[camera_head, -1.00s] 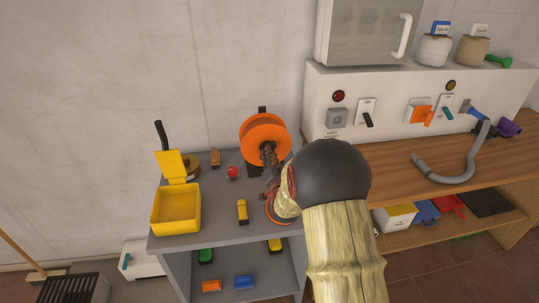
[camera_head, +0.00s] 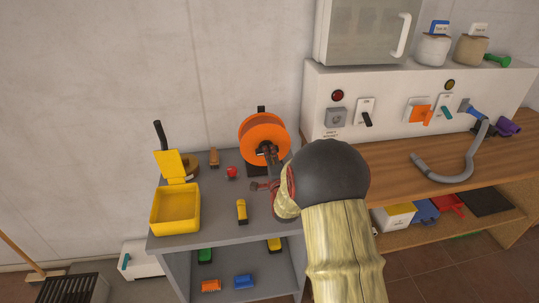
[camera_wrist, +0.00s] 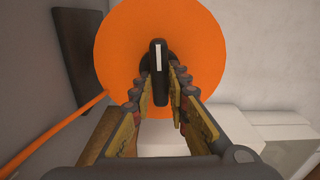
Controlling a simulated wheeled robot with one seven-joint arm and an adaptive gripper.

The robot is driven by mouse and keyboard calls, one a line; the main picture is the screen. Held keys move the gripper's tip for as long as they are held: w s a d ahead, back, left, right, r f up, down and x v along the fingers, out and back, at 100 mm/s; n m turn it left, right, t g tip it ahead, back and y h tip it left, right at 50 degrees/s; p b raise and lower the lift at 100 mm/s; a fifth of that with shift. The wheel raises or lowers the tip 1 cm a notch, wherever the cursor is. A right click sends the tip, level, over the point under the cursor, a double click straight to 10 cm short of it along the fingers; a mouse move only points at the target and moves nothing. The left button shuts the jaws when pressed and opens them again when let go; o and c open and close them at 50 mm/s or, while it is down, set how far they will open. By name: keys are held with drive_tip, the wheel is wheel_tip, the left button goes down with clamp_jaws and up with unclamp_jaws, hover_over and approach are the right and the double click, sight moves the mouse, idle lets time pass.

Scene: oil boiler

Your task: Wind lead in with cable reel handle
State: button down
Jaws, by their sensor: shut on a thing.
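The orange cable reel (camera_head: 258,131) stands at the back right of the grey bench. It also fills the middle of the wrist view (camera_wrist: 117,45). Its dark handle (camera_wrist: 160,50), with a pale stripe, sits between my fingertips. My gripper (camera_wrist: 160,92) is shut on this handle; in the head view, it (camera_head: 269,157) is at the lower front of the reel, partly hidden by my arm. The orange lead (camera_wrist: 62,132) runs from the reel towards the lower left in the wrist view. The lead's far end cannot be made out.
A yellow open box (camera_head: 175,208), a yellow torch-like item (camera_head: 241,211) and a small red item (camera_head: 231,172) stand on the bench left of my arm. A wooden worktop (camera_head: 400,170) with a grey hose (camera_head: 455,178) lies to the right. The wall is behind the reel.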

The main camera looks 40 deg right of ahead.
drive_tip(key=shift+f+m, duration=0.15)
drive_tip(key=shift+m, duration=0.35)
drive_tip(key=c, duration=1.7)
unclamp_jaws()
drive_tip(key=shift+s+a, duration=0.1)
drive_tip(key=v, duration=1.1)
drive_tip(key=shift+s+a, duration=0.1)
drive_tip(key=shift+s, duration=0.25)
